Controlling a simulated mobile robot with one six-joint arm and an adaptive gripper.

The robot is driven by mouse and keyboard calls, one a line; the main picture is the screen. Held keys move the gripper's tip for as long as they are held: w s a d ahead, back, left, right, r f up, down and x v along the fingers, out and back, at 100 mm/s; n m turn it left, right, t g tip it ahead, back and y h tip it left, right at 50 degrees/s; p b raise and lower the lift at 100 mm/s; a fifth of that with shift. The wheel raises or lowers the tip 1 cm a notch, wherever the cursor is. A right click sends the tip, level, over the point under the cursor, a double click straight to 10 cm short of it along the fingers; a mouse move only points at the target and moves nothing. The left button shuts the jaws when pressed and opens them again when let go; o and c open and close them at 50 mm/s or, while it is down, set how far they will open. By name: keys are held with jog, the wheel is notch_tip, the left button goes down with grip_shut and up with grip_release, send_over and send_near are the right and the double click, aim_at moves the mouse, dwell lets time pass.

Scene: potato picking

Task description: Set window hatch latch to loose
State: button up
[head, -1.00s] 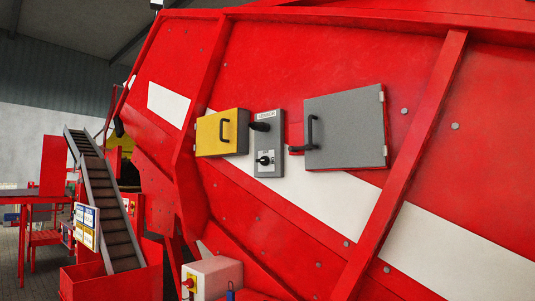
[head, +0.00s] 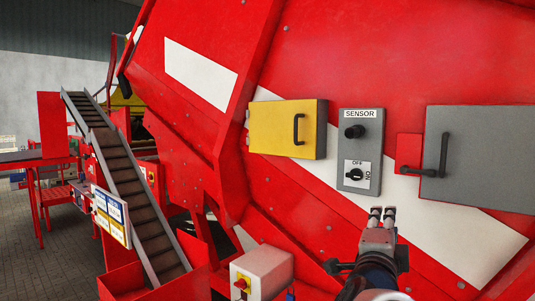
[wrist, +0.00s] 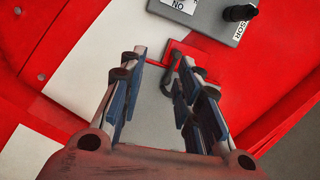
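A grey hatch (head: 485,165) is on the red machine wall at the right of the head view, cut by the frame edge. Its black latch handle (head: 443,154) stands upright at the left edge, with the latch's lower end reaching left over a red plate (head: 409,150). My gripper (head: 382,213) is below and left of the latch, apart from it in that view. In the wrist view my gripper (wrist: 160,68) is open and empty. The latch (wrist: 178,76) appears beside the right finger, partly hidden by it, with the hatch (wrist: 157,122) seen between the fingers.
A grey sensor box (head: 359,130) with a black knob and an OFF/ON switch is left of the latch. A yellow hatch (head: 275,128) with its own black handle is further left. A white box (head: 263,272) with a red button stands low; a conveyor (head: 135,190) is at left.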

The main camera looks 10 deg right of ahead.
aim_at(423, 173)
jog(key=s+d+r+m+g+h+p, duration=0.2)
jog(key=d+r+m+h, duration=0.1)
jog(key=d+r+m, duration=0.1)
jog(key=p+x, duration=0.1)
jog(key=x, duration=0.4)
jog(key=p+x, duration=0.2)
jog(key=x, duration=0.4)
jog(key=p+x, duration=0.1)
jog(key=x, duration=0.5)
jog(key=shift+w+d+r, duration=0.1)
jog(key=shift+d+r, duration=0.05)
jog(key=shift+r, duration=0.25)
jog(key=shift+c, duration=0.6)
grip_shut()
